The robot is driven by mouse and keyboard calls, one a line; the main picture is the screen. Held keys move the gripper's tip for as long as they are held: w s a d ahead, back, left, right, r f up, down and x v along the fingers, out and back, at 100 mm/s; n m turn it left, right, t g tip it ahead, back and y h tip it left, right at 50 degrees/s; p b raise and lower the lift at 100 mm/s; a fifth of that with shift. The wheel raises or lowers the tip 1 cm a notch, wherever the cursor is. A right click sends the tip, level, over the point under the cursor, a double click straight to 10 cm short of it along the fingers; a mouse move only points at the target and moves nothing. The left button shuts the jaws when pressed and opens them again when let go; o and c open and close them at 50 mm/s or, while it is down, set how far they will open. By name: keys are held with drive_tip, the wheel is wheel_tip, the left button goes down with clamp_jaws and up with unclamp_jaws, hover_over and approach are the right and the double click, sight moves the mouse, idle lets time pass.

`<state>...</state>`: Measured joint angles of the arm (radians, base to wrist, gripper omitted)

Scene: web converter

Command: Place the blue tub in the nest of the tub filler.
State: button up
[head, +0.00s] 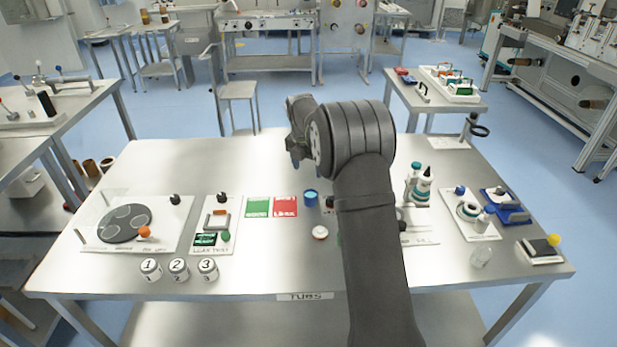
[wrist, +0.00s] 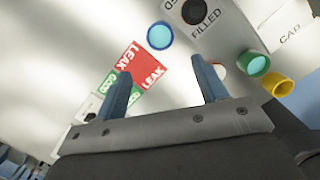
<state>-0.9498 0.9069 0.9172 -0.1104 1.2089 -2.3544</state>
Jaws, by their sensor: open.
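A small round blue tub (head: 311,198) stands on the steel table, just right of the red card. In the wrist view the blue tub (wrist: 160,35) lies beyond my open fingers, beside the LEAK card. My gripper (wrist: 160,68) is open, with nothing between its two blue fingers. In the head view my arm hides most of the gripper. A plate marked FILL (head: 425,240), which looks like the tub filler, is right of my arm. My arm covers part of it, and I cannot make out its nest.
Green and red cards (head: 271,207) lie left of the tub. A white round piece (head: 320,232) is in front of it. Numbered pots (head: 179,268) stand front left. A green-rimmed cup (wrist: 257,63) and a yellow one (wrist: 277,83) show in the wrist view.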

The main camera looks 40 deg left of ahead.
drive_tip(key=shift+o, duration=0.2)
drive_tip(key=shift+s+r, duration=0.1)
drive_tip(key=shift+r, duration=0.35)
drive_tip(key=m, duration=0.5)
drive_tip(key=m+g, duration=0.1)
drive_tip(key=m, duration=1.9)
hover_over(311, 194)
drive_tip(key=s+d, duration=0.1)
drive_tip(key=s, duration=0.1)
drive_tip(key=shift+y, duration=0.4)
drive_tip(key=f, duration=0.8)
drive_tip(key=shift+d+f, duration=0.2)
drive_tip(key=shift+f, duration=0.05)
drive_tip(key=shift+w+f, duration=0.15)
drive_tip(key=shift+f, duration=2.6)
drive_tip(key=c, duration=1.2)
